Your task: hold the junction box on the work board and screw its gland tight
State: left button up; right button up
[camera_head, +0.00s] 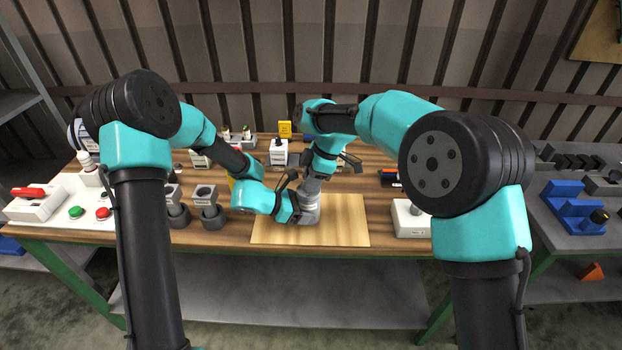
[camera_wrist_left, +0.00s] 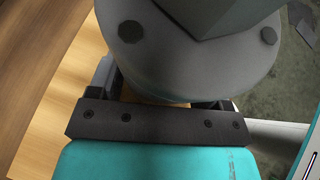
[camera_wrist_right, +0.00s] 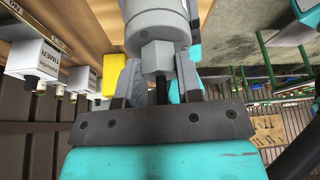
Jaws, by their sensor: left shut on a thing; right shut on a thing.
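The junction box (camera_head: 309,213) is a grey rounded body on the light wooden work board (camera_head: 345,222). It fills the top of the left wrist view (camera_wrist_left: 195,60), with dark screws on its face. My left gripper (camera_head: 299,209) is shut on the box from the left, its fingers partly hidden by the box. The grey gland (camera_wrist_right: 157,56), with a hexagonal part, shows on the box in the right wrist view. My right gripper (camera_wrist_right: 157,78) is shut on the gland, one finger on each side. In the head view my right gripper (camera_head: 311,186) is directly above the box.
Grey cups with square-topped parts (camera_head: 207,205) stand left of the board. A white box (camera_head: 409,217) stands to its right. A white panel with red and green buttons (camera_head: 80,205) lies far left. Several small boxes line the back. The board's right half is clear.

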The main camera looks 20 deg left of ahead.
jog(key=m, duration=0.2)
jog(key=m+t, duration=0.1)
jog(key=m, duration=0.1)
jog(key=shift+s+t+y, duration=0.15)
jog(key=shift+t+y, duration=0.15)
jog(key=shift+s+m+t, duration=0.1)
jog(key=shift+m+t, duration=0.6)
jog(key=shift+m, duration=1.5)
jog(key=o, duration=0.9)
jog(key=shift+o, duration=0.2)
jog(key=shift+r, duration=0.1)
jog(key=v, duration=1.2)
